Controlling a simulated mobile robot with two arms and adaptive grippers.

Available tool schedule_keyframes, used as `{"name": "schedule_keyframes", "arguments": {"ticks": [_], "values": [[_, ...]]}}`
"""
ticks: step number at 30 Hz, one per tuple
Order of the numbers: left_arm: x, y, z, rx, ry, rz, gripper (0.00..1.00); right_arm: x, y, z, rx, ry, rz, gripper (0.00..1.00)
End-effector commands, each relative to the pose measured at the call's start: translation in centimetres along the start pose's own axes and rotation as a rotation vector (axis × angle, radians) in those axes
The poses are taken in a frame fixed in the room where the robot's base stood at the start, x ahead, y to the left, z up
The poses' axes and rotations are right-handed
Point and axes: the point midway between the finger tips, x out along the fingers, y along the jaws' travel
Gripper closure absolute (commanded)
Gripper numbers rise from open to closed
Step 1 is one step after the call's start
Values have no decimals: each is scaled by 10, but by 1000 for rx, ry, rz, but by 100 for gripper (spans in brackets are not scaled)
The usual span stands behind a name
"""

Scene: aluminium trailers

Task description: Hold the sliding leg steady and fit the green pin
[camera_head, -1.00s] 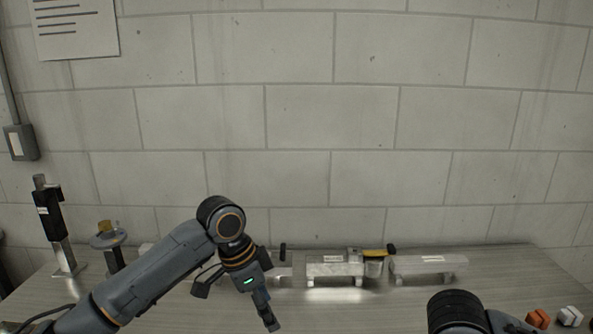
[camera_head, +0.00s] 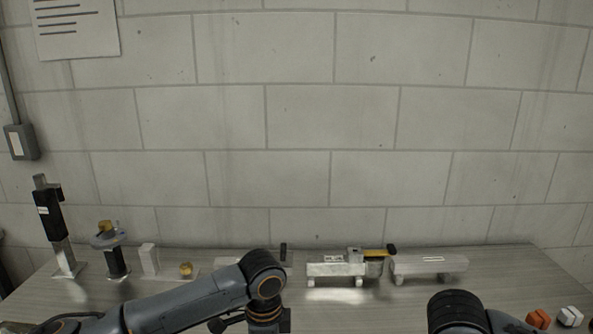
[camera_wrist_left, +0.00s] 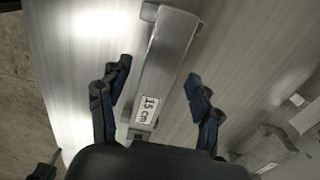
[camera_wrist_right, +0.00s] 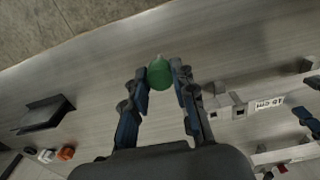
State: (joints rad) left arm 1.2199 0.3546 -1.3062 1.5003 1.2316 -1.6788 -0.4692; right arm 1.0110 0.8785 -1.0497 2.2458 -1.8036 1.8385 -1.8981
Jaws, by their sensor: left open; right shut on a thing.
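In the left wrist view a long grey metal leg (camera_wrist_left: 168,55) with a "15 cm" label runs between the fingers of my left gripper (camera_wrist_left: 155,92). That gripper is open, with a finger on each side of the leg and gaps to both. In the right wrist view my right gripper (camera_wrist_right: 160,80) is shut on a green pin (camera_wrist_right: 160,73), whose rounded green end shows between the fingertips. A part labelled "10 cm" (camera_wrist_right: 267,103) lies to the right of the pin, apart from it. Both grippers are outside the head view.
At the back of the table stand a labelled aluminium block (camera_head: 335,269), a yellow-topped part (camera_head: 374,254) and a labelled pale bar (camera_head: 428,266). A black jack (camera_head: 52,222) and a disc-topped stand (camera_head: 108,238) are at the left. Orange (camera_head: 538,319) and white (camera_head: 570,316) blocks lie at the right.

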Motion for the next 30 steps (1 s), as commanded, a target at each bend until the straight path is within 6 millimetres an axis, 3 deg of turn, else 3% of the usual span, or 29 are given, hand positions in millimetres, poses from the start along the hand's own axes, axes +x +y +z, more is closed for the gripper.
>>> {"name": "schedule_keyframes", "arguments": {"ticks": [9, 21, 30], "values": [[34, 0, 0, -1, 0, 1, 36, 0, 0, 0, 0, 0, 0, 100], [40, 0, 0, -1, 0, 0, 36, 0, 0, 0, 0, 0, 0, 100], [39, 0, 0, -1, 0, 0, 95, 0, 0, 0, 0, 0, 0, 100]]}}
